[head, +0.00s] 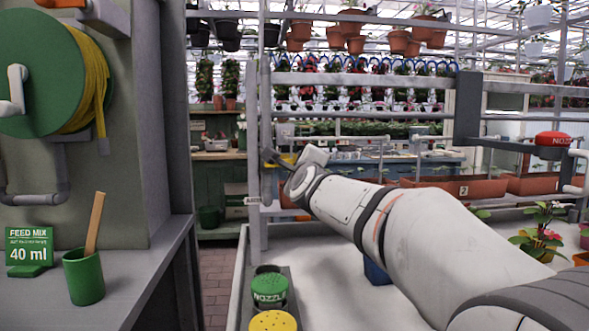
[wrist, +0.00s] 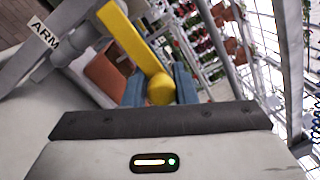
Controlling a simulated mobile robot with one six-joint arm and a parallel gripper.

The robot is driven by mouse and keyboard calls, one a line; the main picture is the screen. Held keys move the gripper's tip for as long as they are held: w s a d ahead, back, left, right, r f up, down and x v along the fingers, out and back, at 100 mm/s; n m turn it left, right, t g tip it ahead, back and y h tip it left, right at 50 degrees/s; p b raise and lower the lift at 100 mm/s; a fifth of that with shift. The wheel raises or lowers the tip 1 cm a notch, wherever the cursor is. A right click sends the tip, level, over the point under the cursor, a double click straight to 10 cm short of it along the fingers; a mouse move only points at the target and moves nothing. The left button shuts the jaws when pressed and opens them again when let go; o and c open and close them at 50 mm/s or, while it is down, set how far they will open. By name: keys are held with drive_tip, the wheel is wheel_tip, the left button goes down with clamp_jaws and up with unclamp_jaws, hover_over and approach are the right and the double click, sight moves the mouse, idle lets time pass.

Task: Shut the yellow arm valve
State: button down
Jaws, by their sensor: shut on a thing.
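The yellow arm valve's handle (wrist: 134,41) is a flat lever in the wrist view, running from the top down to a round yellow knob (wrist: 160,89). My gripper (wrist: 161,82) has its blue-grey fingers on both sides of the knob and is shut on it. The lever slants across the picture, at an angle to a grey pipe (wrist: 62,38) with a white ARM label (wrist: 43,35). In the head view my gripper (head: 277,160) is far off at the grey post, and only a small patch of yellow (head: 287,159) shows. The valve body is mostly hidden there.
In the head view a white bench (head: 330,285) lies under my arm, with green and yellow caps (head: 269,287) at its near left. A red NOZZLE knob (head: 553,139) and potted flowers (head: 540,235) are at the right. A hose reel (head: 45,75) and green cup (head: 84,277) are at the left.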

drive_tip(key=shift+s+a+r, duration=0.1)
drive_tip(key=shift+a+r, duration=0.1)
drive_tip(key=shift+r, duration=0.1)
drive_tip(key=c, duration=1.4)
unclamp_jaws()
drive_tip(key=shift+a, duration=0.15)
drive_tip(key=shift+o, duration=0.8)
drive_tip(key=shift+f, duration=0.15)
drive_tip(key=s, duration=0.7)
drive_tip(key=shift+s+d+f+p, duration=0.3)
drive_tip(key=shift+s+d, duration=0.05)
drive_tip(key=shift+s, duration=0.05)
